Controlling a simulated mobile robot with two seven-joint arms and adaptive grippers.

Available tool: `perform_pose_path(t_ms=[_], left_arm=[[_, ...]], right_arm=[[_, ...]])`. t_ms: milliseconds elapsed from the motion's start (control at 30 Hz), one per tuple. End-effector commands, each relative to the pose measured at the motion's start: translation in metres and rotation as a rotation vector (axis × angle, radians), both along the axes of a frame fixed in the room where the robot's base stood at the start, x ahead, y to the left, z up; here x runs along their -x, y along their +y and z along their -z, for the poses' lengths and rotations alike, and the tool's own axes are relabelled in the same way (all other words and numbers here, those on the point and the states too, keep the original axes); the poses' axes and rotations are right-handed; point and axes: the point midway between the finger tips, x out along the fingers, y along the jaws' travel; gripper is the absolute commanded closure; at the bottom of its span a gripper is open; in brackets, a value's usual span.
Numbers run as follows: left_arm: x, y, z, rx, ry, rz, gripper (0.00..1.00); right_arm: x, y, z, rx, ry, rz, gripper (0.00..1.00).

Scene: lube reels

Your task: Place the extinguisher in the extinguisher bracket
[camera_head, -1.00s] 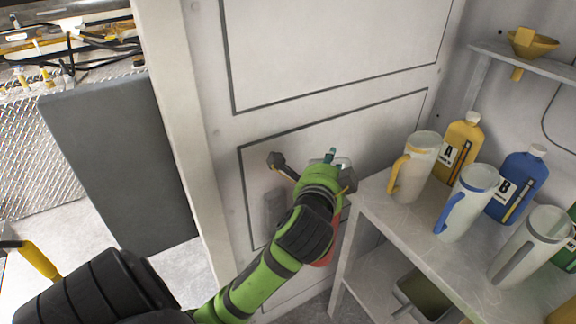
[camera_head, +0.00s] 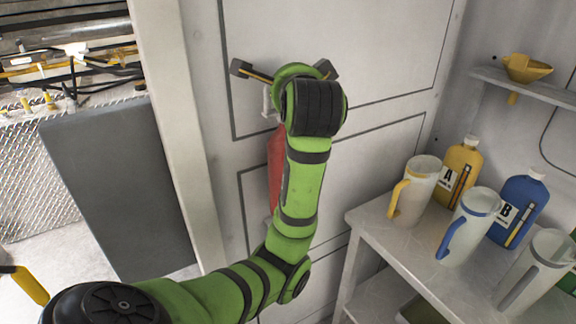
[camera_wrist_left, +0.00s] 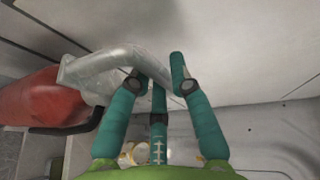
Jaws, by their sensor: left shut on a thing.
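The red extinguisher (camera_head: 276,165) hangs roughly upright in front of the light wall panel, partly hidden behind my green left arm. In the left wrist view its red body (camera_wrist_left: 40,100) is at the left, with a curved silver metal part (camera_wrist_left: 105,70) running to my fingers. My left gripper (camera_wrist_left: 155,80) has teal fingers shut on this silver part. I cannot make out the extinguisher bracket with certainty; my arm covers much of the wall there. My right gripper is not in view.
A bench (camera_head: 385,240) at the right holds white jugs, a yellow bottle (camera_head: 461,170) and a blue bottle (camera_head: 519,200). A yellow funnel (camera_head: 527,68) sits on a shelf above. A dark grey panel (camera_head: 115,190) stands at the left beyond a pale post (camera_head: 175,130).

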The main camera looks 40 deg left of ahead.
Motion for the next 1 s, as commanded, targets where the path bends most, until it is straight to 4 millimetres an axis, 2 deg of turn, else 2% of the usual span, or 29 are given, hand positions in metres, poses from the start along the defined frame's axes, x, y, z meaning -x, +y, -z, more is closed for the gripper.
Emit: perform_pose_path(t_ms=[33,133,267,1000], left_arm=[[0.001,0.001,-0.004,-0.007,-0.009,-0.001,1.0],[0.001,0.001,0.001,-0.007,-0.007,-0.002,1.0],[0.001,0.001,0.021,-0.007,-0.004,-0.001,1.0],[0.001,0.001,0.181,-0.009,-0.003,-0.001,1.0]], right_arm=[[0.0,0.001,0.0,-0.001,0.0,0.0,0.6],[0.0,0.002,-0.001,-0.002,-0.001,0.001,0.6],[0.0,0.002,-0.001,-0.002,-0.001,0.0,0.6],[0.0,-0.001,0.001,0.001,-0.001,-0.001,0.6]])
